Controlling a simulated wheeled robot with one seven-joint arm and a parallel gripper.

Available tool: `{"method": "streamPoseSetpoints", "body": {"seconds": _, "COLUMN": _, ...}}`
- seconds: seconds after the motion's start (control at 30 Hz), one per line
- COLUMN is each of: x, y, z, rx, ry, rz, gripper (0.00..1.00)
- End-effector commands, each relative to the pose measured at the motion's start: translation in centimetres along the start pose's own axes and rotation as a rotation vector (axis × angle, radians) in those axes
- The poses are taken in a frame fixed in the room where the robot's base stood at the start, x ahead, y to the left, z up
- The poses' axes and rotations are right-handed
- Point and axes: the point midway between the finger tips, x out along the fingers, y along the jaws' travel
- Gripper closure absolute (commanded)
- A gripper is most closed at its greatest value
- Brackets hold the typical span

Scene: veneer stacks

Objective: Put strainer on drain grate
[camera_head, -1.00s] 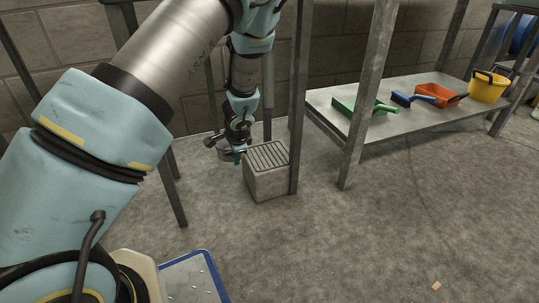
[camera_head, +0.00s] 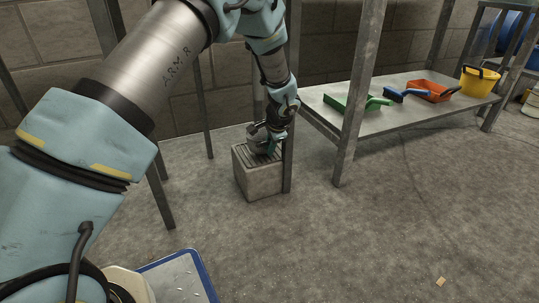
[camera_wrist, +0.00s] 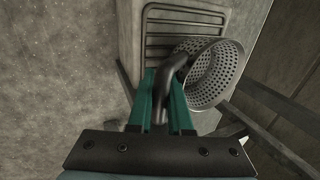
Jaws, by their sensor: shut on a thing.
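The strainer (camera_wrist: 215,78) is a round metal cup with a perforated wall and a dark curved handle (camera_wrist: 172,68). My gripper (camera_wrist: 168,85) is shut on that handle, its green fingers on either side. The drain grate (camera_wrist: 160,30) is a slotted top on a pale concrete block; it also shows in the head view (camera_head: 240,157). In the wrist view the strainer overlaps the right part of the grate. In the head view my gripper (camera_head: 265,143) is over the grate and hides most of the strainer. I cannot tell whether the strainer touches the grate.
A metal post (camera_head: 288,160) stands close to the right of the block. A low shelf (camera_head: 400,112) at the right holds a green dustpan (camera_head: 345,103), a blue brush (camera_head: 405,94), an orange dustpan (camera_head: 428,89) and a yellow bucket (camera_head: 478,82).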

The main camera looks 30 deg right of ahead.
Motion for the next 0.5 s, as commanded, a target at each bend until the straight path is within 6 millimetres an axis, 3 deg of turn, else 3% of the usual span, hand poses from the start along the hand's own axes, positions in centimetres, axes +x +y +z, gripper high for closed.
{"method": "streamPoseSetpoints", "body": {"seconds": 0.07, "x": 1.14, "y": 0.49, "z": -0.02, "rx": 0.000, "ry": 0.001, "rz": -0.001, "gripper": 1.00}}
{"method": "streamPoseSetpoints", "body": {"seconds": 0.43, "x": 1.24, "y": 0.53, "z": -0.01, "rx": 0.000, "ry": 0.001, "rz": -0.001, "gripper": 1.00}}
{"method": "streamPoseSetpoints", "body": {"seconds": 0.47, "x": 1.16, "y": 0.49, "z": 0.00, "rx": -0.001, "ry": 0.001, "rz": -0.001, "gripper": 0.79}}
{"method": "streamPoseSetpoints", "body": {"seconds": 0.5, "x": 1.15, "y": 0.48, "z": 0.00, "rx": -0.001, "ry": 0.001, "rz": -0.001, "gripper": 0.75}}
